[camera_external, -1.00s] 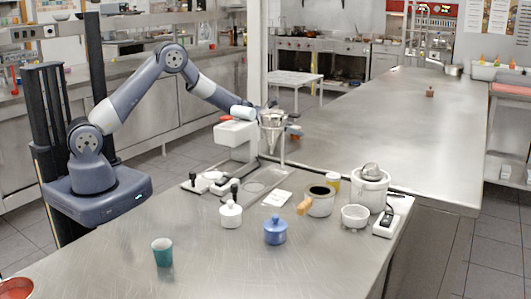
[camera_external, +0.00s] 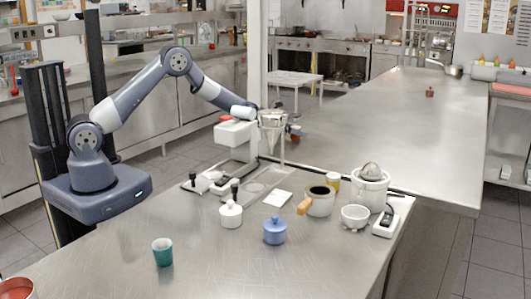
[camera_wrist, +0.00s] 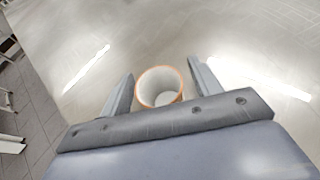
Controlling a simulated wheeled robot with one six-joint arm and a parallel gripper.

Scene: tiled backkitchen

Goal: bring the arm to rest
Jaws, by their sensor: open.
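My gripper (camera_wrist: 161,69) is open in the wrist view, one finger on each side of an orange-rimmed cup (camera_wrist: 160,99) with a pale inside. A gap shows between the cup and each finger. The cup appears upright on a steel surface. In the external view my arm reaches right, and its end is partly hidden behind a metal funnel on a stand (camera_external: 272,119). A small orange-brown thing (camera_external: 295,139), perhaps the same cup, shows just right of the funnel.
A white machine (camera_external: 236,133) stands beneath my forearm. The near counter holds a teal cup (camera_external: 162,253), a blue lidded pot (camera_external: 275,231), a white lidded pot (camera_external: 231,215), a saucepan (camera_external: 320,202) and a juicer (camera_external: 370,186). The far counter (camera_external: 400,140) is mostly clear.

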